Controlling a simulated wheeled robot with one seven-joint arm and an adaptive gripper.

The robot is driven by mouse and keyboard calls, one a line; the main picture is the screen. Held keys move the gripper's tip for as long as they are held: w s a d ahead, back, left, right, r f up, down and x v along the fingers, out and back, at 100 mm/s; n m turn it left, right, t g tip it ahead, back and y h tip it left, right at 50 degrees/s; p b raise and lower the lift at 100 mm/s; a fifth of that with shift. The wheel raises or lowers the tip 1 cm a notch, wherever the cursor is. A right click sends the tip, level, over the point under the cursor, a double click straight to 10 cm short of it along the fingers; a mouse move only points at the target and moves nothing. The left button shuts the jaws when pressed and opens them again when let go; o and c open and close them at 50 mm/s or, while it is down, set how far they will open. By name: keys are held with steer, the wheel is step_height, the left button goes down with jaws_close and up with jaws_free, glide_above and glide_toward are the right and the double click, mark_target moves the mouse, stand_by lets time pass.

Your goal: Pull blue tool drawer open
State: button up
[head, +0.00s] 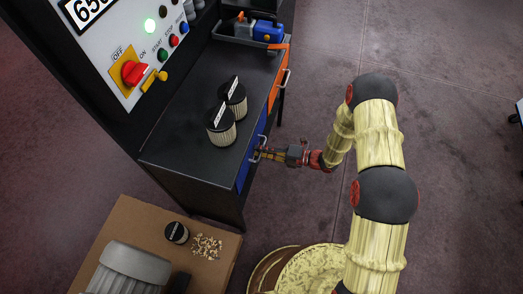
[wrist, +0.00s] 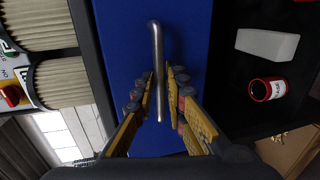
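The blue drawer (head: 247,163) is in the side of the black cabinet, and its front looks flush with the cabinet side. Its blue front fills the middle of the wrist view (wrist: 122,50). A metal bar handle (wrist: 156,40) stands out from it; it also shows in the head view (head: 257,150). My gripper (head: 263,153) is at the handle. In the wrist view, my gripper's yellow fingers (wrist: 160,78) lie close on either side of the bar and look shut on it. A thin gap seems to show on the right side, so full contact is not clear.
Two filters (head: 221,130) stand on the black cabinet top (head: 185,150). An orange drawer (head: 277,88) is farther along. A cardboard box (head: 120,215) and a round barrel (head: 275,265) stand near the cabinet's near end. The floor right of the cabinet is clear around my arm.

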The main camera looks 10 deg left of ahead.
steer(key=shift+c, duration=0.9)
jaws_close()
steer(key=shift+d, duration=0.1)
steer(key=f+p+v, duration=0.1)
steer(key=f+v, duration=0.1)
steer(key=v, duration=0.9)
steer(key=d+f+p+v, duration=0.1)
steer(key=f+p+v, duration=0.1)
steer(key=v, duration=0.9)
steer(key=shift+s+f, duration=0.2)
steer(key=shift+f, duration=0.1)
steer(key=shift+o, duration=0.9)
jaws_free()
